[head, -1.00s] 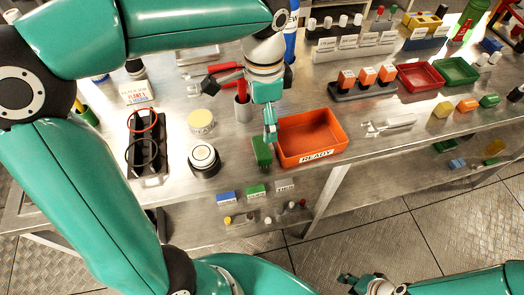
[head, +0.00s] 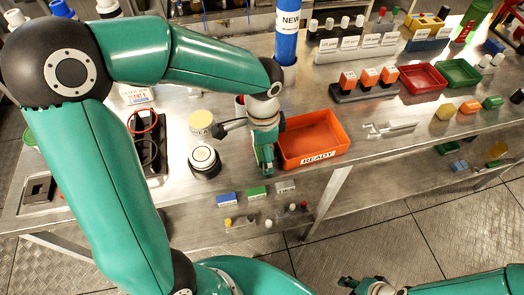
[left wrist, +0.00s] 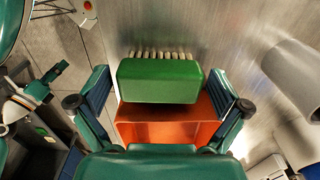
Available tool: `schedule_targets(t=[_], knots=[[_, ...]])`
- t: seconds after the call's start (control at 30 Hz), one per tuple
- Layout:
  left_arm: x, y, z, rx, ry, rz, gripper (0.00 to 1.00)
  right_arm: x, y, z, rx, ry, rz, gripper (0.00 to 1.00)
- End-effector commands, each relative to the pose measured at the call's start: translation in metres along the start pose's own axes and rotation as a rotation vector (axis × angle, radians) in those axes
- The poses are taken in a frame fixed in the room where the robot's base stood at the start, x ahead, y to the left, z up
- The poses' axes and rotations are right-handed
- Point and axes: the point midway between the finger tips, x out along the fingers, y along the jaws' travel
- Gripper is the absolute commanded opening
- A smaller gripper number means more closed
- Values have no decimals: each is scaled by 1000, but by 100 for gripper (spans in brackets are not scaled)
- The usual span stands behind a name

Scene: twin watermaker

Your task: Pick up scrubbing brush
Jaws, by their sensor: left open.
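The scrubbing brush (left wrist: 160,82) is a green block with a row of pale bristles along one side, seen in the left wrist view. My left gripper (left wrist: 162,104) is open, with one finger to each side of the brush; I see no contact. In the head view my left gripper (head: 266,166) points down at the bench just left of the orange READY tray (head: 316,158) and hides most or all of the brush. My right gripper (head: 362,285) is low at the bottom edge, away from the bench; its jaws are too small to read.
A round black and white canister (head: 204,160) and a cream-lidded jar (head: 201,122) stand left of my left gripper. A blue NEW cylinder (head: 287,35) stands behind. Red (head: 423,76) and green (head: 456,71) trays are farther right. The bench front edge is close.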

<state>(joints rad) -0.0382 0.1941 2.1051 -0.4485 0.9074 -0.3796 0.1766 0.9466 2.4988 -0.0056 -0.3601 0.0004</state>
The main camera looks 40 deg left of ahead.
Motion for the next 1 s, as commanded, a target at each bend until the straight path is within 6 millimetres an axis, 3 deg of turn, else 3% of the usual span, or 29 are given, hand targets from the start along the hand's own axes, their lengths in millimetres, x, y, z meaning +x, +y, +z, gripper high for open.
schedule_targets(t=[0.17,0.53,0.83,1.0], knots=[[0,0,0,0,0,0,100,0,0,0,0,0,0,40],[0,0,0,0,0,-1,43,0,0,0,0,0,0,40],[-2,0,0,0,1,-1,42,0,0,0,0,0,0,40],[-13,-1,0,-1,2,-4,42,-1,0,0,0,0,0,40]])
